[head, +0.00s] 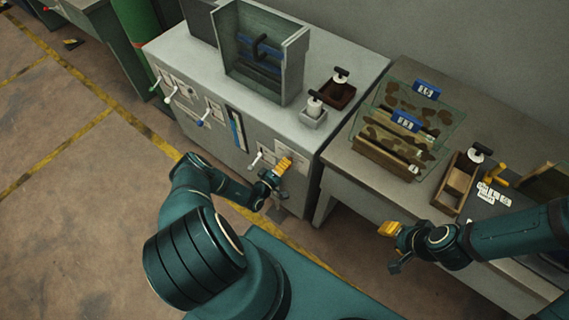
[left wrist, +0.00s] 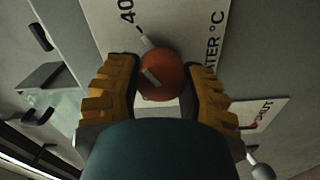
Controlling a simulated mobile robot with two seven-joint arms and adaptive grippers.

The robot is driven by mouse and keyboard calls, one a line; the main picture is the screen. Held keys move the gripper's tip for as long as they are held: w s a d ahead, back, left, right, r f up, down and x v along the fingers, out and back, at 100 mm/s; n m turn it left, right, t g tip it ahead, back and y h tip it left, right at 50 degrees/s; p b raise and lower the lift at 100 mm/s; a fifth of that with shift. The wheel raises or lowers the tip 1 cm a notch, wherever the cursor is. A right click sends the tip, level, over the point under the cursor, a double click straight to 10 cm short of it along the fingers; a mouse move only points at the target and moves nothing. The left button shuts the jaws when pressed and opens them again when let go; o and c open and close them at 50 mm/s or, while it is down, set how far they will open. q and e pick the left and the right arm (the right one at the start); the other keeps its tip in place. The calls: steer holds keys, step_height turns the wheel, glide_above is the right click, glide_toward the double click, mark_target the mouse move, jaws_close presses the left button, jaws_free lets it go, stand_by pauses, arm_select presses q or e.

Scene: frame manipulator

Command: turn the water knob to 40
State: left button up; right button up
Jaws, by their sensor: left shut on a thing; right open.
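The water knob (left wrist: 172,66) is a round orange-red knob on a pale label plate (left wrist: 105,22) marked "WATER °C" in the left wrist view. A "40" mark is at the plate's upper left, and a short pale pointer (left wrist: 146,41) runs from the knob's edge towards it. My left gripper (left wrist: 163,88) has its yellow fingers on both sides of the knob and is shut on it. In the head view, my left gripper (head: 279,172) is at the front of the grey machine and hides the knob. My right gripper (head: 392,236) is open and empty, in front of the right-hand table.
The grey machine (head: 345,75) carries several levers, one white lever (head: 256,159) close beside my left gripper. A ball-ended lever (left wrist: 262,172) shows at lower right in the wrist view. The right-hand table (head: 345,165) holds camouflage-patterned panels (head: 400,102) and a wooden box (head: 456,184).

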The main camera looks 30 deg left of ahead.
arm_select(q)
steer(key=shift+r, duration=0.1)
stand_by(0.4)
steer(key=o, duration=1.2)
steer(key=s, duration=0.8)
steer(key=s+a, duration=0.1)
steer(key=s, duration=0.3)
steer(key=shift+w, duration=0.1)
